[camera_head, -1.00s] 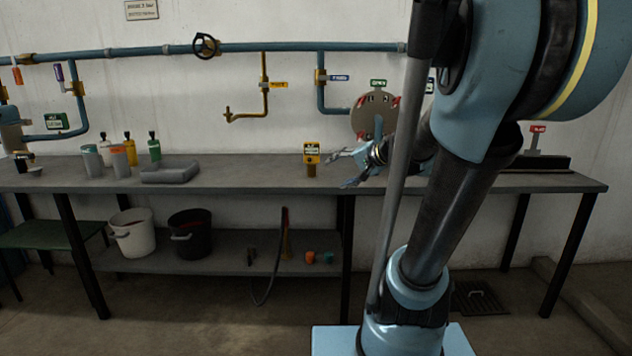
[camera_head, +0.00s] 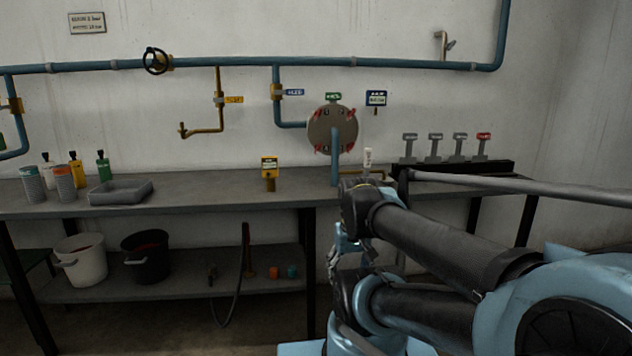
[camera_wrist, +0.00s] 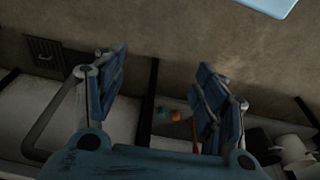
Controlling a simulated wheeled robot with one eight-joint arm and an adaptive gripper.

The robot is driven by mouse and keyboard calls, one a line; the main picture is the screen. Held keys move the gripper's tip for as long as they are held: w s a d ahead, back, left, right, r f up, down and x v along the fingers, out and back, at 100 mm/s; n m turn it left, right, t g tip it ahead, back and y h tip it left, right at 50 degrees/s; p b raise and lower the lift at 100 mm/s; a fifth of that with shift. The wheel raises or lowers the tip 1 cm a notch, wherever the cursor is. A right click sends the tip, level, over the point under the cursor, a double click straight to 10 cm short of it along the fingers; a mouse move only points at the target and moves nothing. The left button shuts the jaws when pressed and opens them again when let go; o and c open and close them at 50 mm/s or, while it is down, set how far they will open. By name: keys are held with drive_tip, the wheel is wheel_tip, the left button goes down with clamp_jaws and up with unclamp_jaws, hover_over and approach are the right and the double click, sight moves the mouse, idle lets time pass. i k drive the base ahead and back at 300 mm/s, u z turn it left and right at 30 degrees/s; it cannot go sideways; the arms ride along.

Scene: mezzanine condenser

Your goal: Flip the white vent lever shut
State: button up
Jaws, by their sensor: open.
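A small white upright handle (camera_head: 367,160), which looks like the vent lever, stands near the back of the workbench beside a brass pipe (camera_head: 358,173). My arm hides its lower part, and its mount cannot be made out. My gripper (camera_wrist: 163,60) is open and empty, its two blue fingers apart over the floor in the wrist view. In the head view my gripper (camera_head: 347,262) hangs in front of the bench, below the bench top and well below the white handle, touching nothing that I can see.
A round flanged plate (camera_head: 322,132) with red clamps is left of the handle. Several levers (camera_head: 434,148), one red-tagged, stand on a black block at right. A yellow-tagged post (camera_head: 269,172) and grey tray (camera_head: 120,192) are on the bench (camera_head: 215,200). Buckets sit on the lower shelf.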

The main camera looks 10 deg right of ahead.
sight(367, 151)
drive_tip(key=u, duration=0.8)
drive_tip(key=k, duration=1.35)
drive_tip(key=z, duration=0.75)
drive_tip(key=i, duration=1)
drive_tip(key=z, duration=0.05)
